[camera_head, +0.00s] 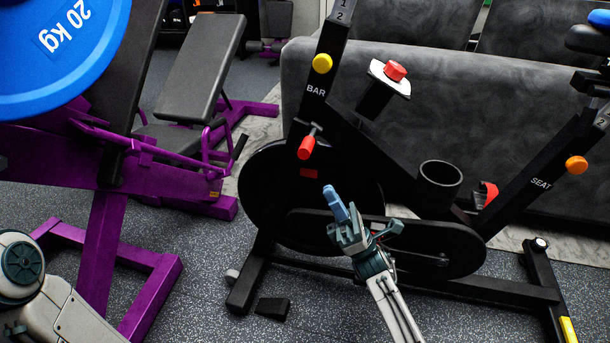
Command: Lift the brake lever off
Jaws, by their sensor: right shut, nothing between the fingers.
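The exercise bike has a red lever (306,147) on a short pale rod at the front post, under the BAR label. It looks like the brake lever and hangs tilted. My right gripper (332,194) is shut and empty, pointing up in front of the bike's black frame. It is below and slightly right of the red lever in the picture, apart from it. My left arm shows at the lower left, but its gripper is out of view.
A red knob (396,71) sits on a white plate above the frame. A black cup holder (440,182) is right of my right gripper. Purple gym equipment (102,240) with a blue weight plate (50,45) fills the left. A black block (272,307) lies on the floor.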

